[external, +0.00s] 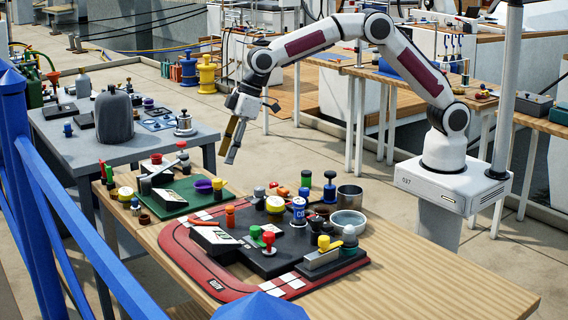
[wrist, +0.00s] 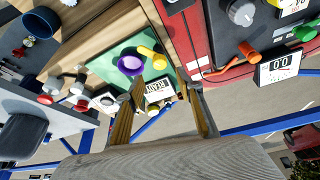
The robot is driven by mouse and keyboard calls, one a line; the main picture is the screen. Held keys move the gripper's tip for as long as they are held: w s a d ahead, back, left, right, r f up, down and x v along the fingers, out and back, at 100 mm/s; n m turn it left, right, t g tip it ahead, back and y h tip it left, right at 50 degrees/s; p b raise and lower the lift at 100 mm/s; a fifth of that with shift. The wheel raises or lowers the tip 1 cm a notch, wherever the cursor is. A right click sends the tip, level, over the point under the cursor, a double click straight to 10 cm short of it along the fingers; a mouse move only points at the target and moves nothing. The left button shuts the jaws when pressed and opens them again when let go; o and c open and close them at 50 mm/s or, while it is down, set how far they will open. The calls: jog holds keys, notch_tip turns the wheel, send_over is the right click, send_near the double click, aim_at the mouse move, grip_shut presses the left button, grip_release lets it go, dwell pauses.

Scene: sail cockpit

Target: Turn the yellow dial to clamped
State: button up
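A round yellow dial (external: 275,204) sits on the black panel (external: 268,262) at the middle of the wooden table in the external view. Other yellow parts show too: a yellow disc (external: 125,193) at the table's left end and a yellow knob (external: 323,243) at the panel's front right. I cannot read any clamped mark. My gripper (external: 231,160) hangs in the air above the table's back edge, apart from everything, fingers pointing down. In the wrist view its two fingers (wrist: 160,76) stand apart with nothing held. A yellow handle (wrist: 152,57) shows beyond them.
A red-edged board surrounds the black panel. Blue can (external: 299,211), red knob (external: 268,239), green knob (external: 255,232) and metal bowls (external: 348,222) crowd around the dial. A green board (external: 180,208) with a purple bowl (external: 203,186) lies to the left. The table's right end is clear.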

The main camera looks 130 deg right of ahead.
aim_at(217, 180)
jog(key=shift+x, duration=3.8)
grip_shut()
